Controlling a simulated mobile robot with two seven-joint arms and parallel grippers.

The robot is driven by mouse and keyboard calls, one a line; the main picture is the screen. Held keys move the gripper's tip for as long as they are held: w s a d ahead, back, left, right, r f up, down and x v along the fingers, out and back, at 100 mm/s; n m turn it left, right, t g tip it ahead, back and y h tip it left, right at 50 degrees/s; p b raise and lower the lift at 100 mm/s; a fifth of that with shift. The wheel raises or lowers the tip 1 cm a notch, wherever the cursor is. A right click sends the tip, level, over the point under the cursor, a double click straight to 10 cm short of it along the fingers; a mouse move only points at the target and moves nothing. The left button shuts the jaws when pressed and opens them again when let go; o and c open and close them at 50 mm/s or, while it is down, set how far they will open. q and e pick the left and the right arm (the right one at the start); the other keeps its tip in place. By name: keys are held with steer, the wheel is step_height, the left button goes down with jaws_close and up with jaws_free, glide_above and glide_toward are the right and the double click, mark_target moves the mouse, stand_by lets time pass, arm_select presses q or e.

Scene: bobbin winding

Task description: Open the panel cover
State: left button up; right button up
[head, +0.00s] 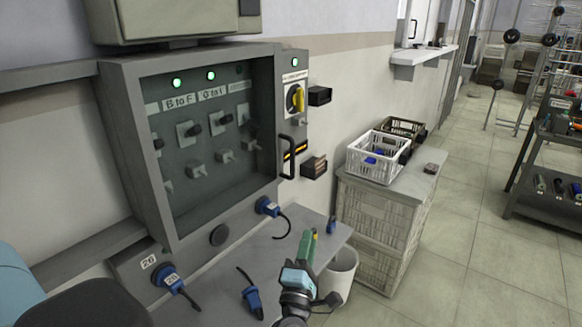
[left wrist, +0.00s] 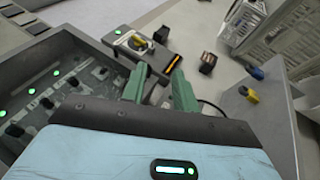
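The panel (head: 107,105) is a grey wall cabinet with a see-through cover (head: 212,135) that looks shut. Behind it are switches and labels, with green lamps lit above. A black upright handle (head: 287,157) is at the cover's right edge. My left gripper (head: 308,240), with green fingers, is below and slightly right of the handle, apart from it. In the left wrist view, its fingers (left wrist: 159,72) are spread with a gap and hold nothing; the panel (left wrist: 45,95) lies to their left. My right gripper is not in view.
A yellow rotary switch (head: 297,99) and small black boxes (head: 314,167) sit right of the cover. Below is a grey ledge (head: 215,275) with blue plugs (head: 252,300). A white bin (head: 340,275) and a white crate (head: 377,157) stand to the right.

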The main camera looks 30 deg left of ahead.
arm_select(q)
steer(key=w+a+r+n+g+y, duration=0.45)
steer(key=r+n+y, duration=0.3)
steer(key=n, duration=0.35)
steer(key=n+g, duration=0.6)
steer(key=n, duration=0.5)
glide_toward(293, 156)
steer(key=x, duration=0.3)
steer(key=shift+s+r, duration=0.1)
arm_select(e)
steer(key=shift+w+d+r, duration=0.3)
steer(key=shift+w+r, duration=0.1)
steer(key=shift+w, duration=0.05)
arm_select(q)
steer(key=p+x, duration=0.1)
steer(key=x, duration=0.5)
steer(key=shift+w+a, duration=0.1)
steer(key=shift+w, duration=0.1)
steer(key=shift+w+a, duration=0.4)
steer(key=shift+a, duration=0.15)
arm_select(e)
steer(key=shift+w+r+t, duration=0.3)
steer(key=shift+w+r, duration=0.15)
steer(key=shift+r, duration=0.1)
arm_select(q)
jaws_close()
